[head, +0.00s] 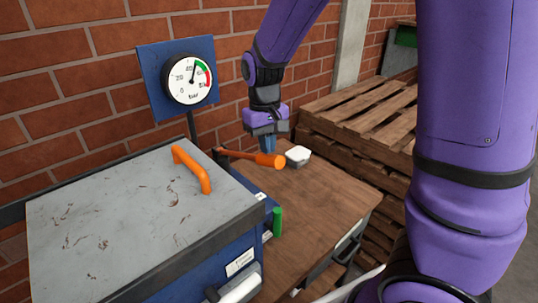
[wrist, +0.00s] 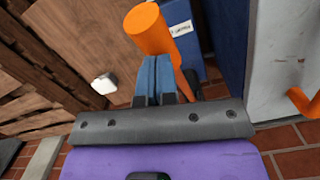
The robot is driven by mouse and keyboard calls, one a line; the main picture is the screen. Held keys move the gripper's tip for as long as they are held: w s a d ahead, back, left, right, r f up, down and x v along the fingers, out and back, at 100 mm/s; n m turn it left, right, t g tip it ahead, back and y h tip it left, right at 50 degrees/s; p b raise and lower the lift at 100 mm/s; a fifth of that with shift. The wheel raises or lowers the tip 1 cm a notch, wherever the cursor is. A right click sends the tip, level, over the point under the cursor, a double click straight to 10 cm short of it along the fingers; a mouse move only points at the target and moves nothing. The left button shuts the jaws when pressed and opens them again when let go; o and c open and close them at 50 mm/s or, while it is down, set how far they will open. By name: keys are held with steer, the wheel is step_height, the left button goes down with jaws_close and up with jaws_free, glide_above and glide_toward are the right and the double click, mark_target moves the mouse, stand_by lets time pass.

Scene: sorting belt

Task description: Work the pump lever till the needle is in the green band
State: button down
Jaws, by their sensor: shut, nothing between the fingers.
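The pressure gauge (head: 189,80) is a round white dial on a blue panel (head: 152,72) at the brick wall. Its dark needle points nearly straight up, near the start of the green band (head: 201,67); I cannot tell exactly whether it is inside. The orange pump lever (head: 269,160) sticks out to the right, low and nearly level, with a thick grip end. In the wrist view the lever (wrist: 147,25) runs behind my fingertips. My gripper (head: 269,152) is shut and empty, its blue fingers just above or beside the lever grip; I cannot tell whether they touch it.
A grey-topped blue box (head: 135,222) with an orange handle (head: 192,169) fills the left front. A small white block (head: 298,155) lies on the wooden table (head: 318,200) close to the lever. Wooden pallets (head: 362,115) stand behind. The table's middle is clear.

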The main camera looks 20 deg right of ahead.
mark_target(267, 158)
steer(key=shift+f, duration=2.2)
steer(key=shift+w, duration=0.1)
steer(key=shift+w+a+r, duration=0.1)
steer(key=shift+w+r, duration=0.15)
steer(key=shift+w, duration=0.5)
steer(key=shift+w+a+r, duration=0.1)
steer(key=shift+w+r, duration=0.15)
steer(key=shift+w, duration=0.45)
step_height(267, 158, up, 11)
steer(key=w, duration=0.1)
steer(key=shift+f, duration=0.1)
